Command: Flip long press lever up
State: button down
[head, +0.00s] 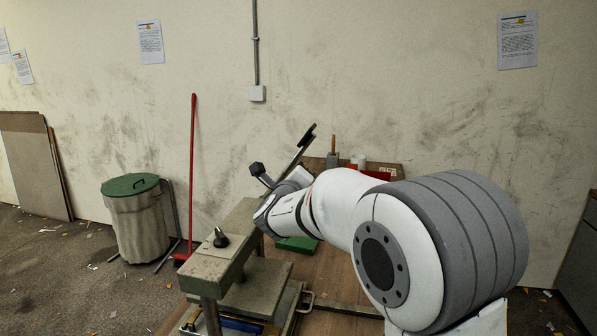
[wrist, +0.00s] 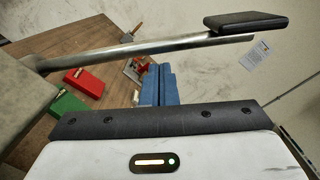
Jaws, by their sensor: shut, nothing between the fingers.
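The long press lever is a metal rod with a flat black grip (head: 308,136). In the head view it slants up to the right, behind the end of my arm. In the wrist view the lever rod (wrist: 130,49) crosses the upper part, with its grip at upper right. My gripper (wrist: 161,68) shows there as two blue fingers, shut together and empty. Their tips lie just below the rod in the picture; I cannot tell whether they touch it. My arm hides the fingers in the head view. The press frame (head: 240,225) is a worn grey-green beam with a black knob (head: 221,239).
A dark block on a short rod (head: 257,169) sticks up by the press. A red box (wrist: 85,79) and a green box (wrist: 62,108) lie on the wooden table (wrist: 100,42). A bin (head: 138,220) and a red pole (head: 191,170) stand at left.

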jog(key=shift+w+a+r+p, duration=0.1)
jog(key=shift+a+r+p, duration=0.3)
jog(key=shift+a+r, duration=0.05)
jog(key=shift+r, duration=0.15)
jog(key=s+d+f+b, duration=0.1)
jog(key=s+f+b, duration=0.2)
jog(key=s, duration=0.8)
jog(key=shift+s+b, duration=0.15)
jog(key=shift+b, duration=0.7)
jog(key=shift+d, duration=0.1)
